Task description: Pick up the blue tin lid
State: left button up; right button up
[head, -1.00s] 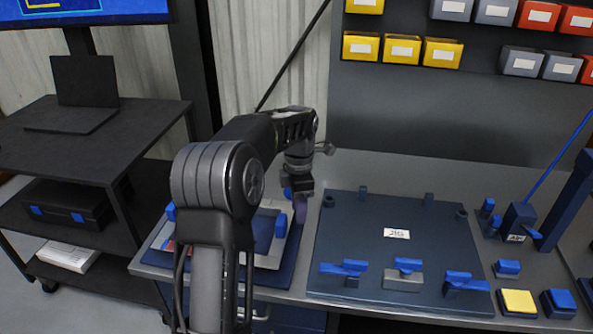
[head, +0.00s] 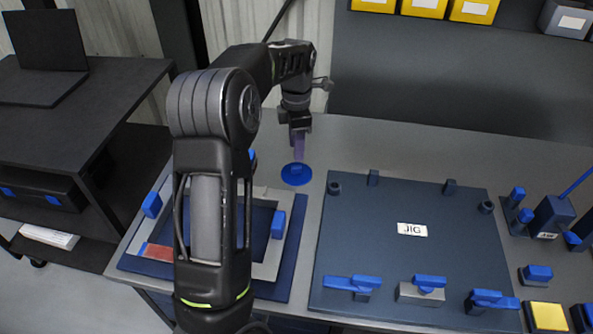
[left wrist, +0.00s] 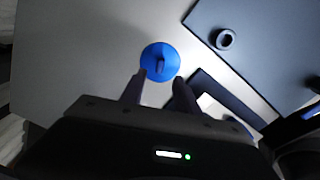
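The blue lid (head: 296,174) is a round blue disc with a small raised handle. It lies flat on the grey bench, behind the left corner of the jig plate. My left gripper (head: 299,156) points down just above and behind it in the head view. In the left wrist view the lid (left wrist: 150,55) lies just beyond the fingertips, and its upright handle lines up with the gap between them. The left gripper (left wrist: 159,84) has its two fingers apart with nothing between them. My right gripper is not in view.
The dark jig plate (head: 385,260) with blue clamps and pegs lies right of the lid. A frame with blue clamps (head: 265,262) sits on a blue mat at front left, partly behind my arm. The bench (head: 400,145) behind the jig is clear.

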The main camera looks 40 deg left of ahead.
aim_at(297, 167)
pick_arm(q)
jog(key=shift+f, duration=1.05)
jog(key=shift+f+p, duration=0.55)
jog(key=shift+f, duration=2.05)
grip_shut()
